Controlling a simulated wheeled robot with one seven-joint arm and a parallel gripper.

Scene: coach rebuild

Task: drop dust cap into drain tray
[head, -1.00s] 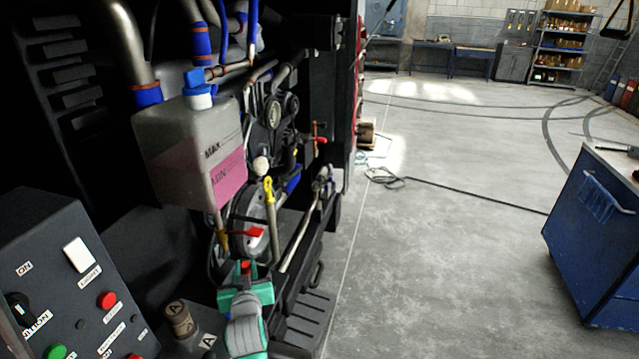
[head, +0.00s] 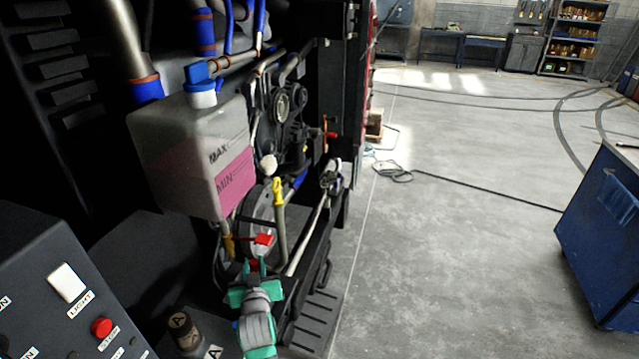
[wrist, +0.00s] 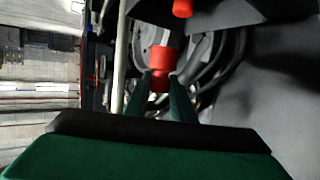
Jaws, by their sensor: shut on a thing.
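My gripper (head: 254,270) is low in the engine bay, below the coolant tank. In the wrist view its two green fingers (wrist: 160,84) are closed on a red dust cap (wrist: 160,62). The cap also shows as a small red patch between the fingertips in the head view (head: 254,264). I cannot tell whether the cap touches anything beyond the fingers. Another red piece (head: 263,239) sits just above the gripper, and a red end shows at the top of the wrist view (wrist: 183,8). I cannot make out a drain tray for certain.
The coolant tank (head: 185,150) with pink fluid hangs above left. A yellow-topped dipstick tube (head: 279,215) stands close right of the gripper. A control panel (head: 60,290) is at lower left. A ribbed black step (head: 312,318) lies at right. Open floor and a blue cabinet (head: 605,235) are further right.

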